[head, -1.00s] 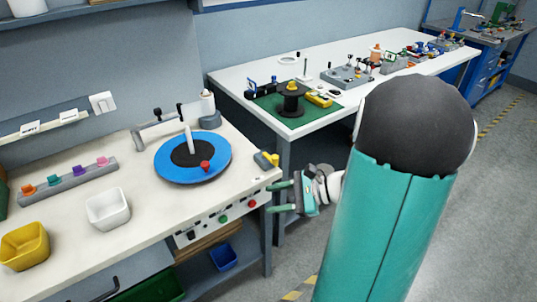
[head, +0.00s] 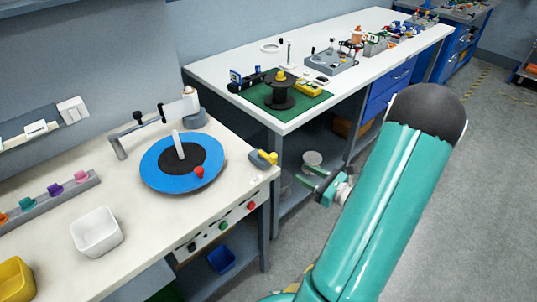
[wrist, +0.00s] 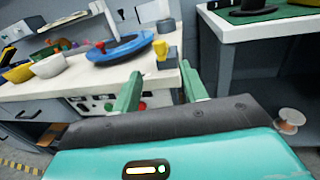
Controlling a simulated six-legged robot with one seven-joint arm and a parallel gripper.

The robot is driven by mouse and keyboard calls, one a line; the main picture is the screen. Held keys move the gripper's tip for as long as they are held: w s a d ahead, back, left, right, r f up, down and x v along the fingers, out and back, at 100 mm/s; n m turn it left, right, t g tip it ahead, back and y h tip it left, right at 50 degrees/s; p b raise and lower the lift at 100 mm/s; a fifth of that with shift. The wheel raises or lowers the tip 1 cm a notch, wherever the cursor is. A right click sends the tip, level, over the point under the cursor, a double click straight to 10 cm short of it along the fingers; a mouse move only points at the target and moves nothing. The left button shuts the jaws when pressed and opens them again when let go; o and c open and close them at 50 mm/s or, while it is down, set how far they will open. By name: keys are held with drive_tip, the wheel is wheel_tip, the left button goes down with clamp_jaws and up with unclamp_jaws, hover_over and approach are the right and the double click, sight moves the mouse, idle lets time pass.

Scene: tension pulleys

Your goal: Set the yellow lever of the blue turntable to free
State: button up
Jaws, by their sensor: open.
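The blue turntable (head: 155,170) lies flat on the near workbench, with a black centre, a white upright rod and a red knob on its disc. The yellow lever (head: 266,157) sits on a small grey base at the bench's right edge, beside the turntable. In the wrist view the yellow lever (wrist: 161,52) stands up from its base, and the turntable (wrist: 110,50) is behind it to the left. My gripper (head: 312,181) is open and empty, to the right of the bench edge and apart from the lever. Its green fingers (wrist: 163,92) show spread in the wrist view.
A front panel with buttons (head: 222,225) is below the lever. A white bin (head: 97,236) and a yellow bin (head: 14,280) stand on the bench at left. A second table (head: 300,118) with a green mat is behind my gripper. A gap separates the two benches.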

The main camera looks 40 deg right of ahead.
sight(276, 158)
drive_tip(key=w, duration=0.4)
drive_tip(key=w+a, duration=0.1)
drive_tip(key=w, duration=0.3)
drive_tip(key=w+a, duration=0.1)
drive_tip(key=w, duration=0.4)
drive_tip(key=shift+a, duration=0.25)
clamp_jaws()
